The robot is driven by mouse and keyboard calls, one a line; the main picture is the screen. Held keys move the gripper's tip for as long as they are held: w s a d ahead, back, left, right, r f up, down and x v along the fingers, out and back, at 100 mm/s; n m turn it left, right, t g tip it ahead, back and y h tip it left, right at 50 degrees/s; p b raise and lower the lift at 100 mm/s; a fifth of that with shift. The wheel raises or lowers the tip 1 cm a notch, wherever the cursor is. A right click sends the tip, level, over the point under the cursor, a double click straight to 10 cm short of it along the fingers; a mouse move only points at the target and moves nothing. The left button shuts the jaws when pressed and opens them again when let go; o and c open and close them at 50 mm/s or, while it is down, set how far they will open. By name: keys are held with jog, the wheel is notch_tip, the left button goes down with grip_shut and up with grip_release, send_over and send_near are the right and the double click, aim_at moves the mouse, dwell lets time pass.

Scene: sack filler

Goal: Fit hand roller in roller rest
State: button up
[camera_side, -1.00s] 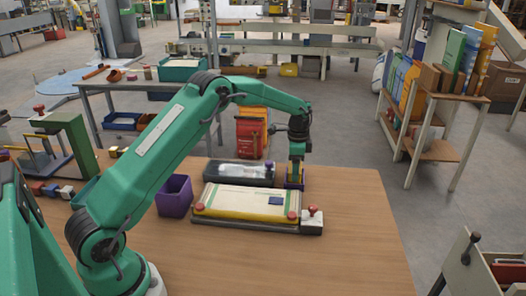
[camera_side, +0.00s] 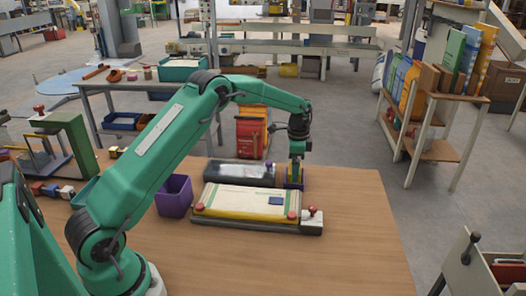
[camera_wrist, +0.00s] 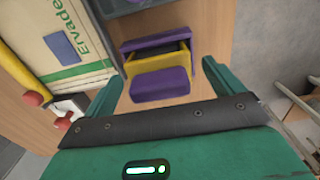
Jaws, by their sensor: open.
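A small purple and yellow piece (camera_wrist: 160,84) lies on the wooden table at the right end of a dark, rounded long piece (camera_side: 240,174). I cannot tell for certain which of these is the hand roller and which the roller rest. My gripper (camera_side: 294,180) points down over the purple and yellow piece in the side view and hides much of it. In the wrist view my gripper (camera_wrist: 163,78) is open and empty, with a finger on each side of the purple block and gaps to both.
A sack (camera_side: 245,199) lies flat in front of the dark piece, with a yellow bar and red knobs (camera_side: 312,210) along its front. A purple cup (camera_side: 174,196) stands to its left. The table's right part (camera_side: 355,220) is clear. A shelf rack (camera_side: 435,125) stands beyond.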

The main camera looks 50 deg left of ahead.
notch_tip(320, 180, up, 7)
jog(key=shift+f, duration=0.15)
jog(key=shift+r, duration=0.3)
jog(key=shift+s+r, duration=0.1)
jog(key=shift+r, duration=0.2)
jog(key=s+d+r+n+t, duration=0.1)
jog(key=s+d+r+n, duration=0.15)
jog(key=s+r, duration=0.55)
jog(key=s+d+r+n+t, duration=0.2)
jog(key=s+d+r, duration=0.2)
jog(key=s+r, duration=0.35)
jog(key=s+d+f+n+t, duration=0.1)
jog(key=s+n, duration=0.1)
jog(key=s, duration=0.8)
jog(key=s+d+f+n+t, duration=0.1)
jog(key=s+d+f+n, duration=0.1)
jog(key=s, duration=0.9)
jog(key=shift+d+t, duration=0.25)
jog(key=shift+t, duration=0.05)
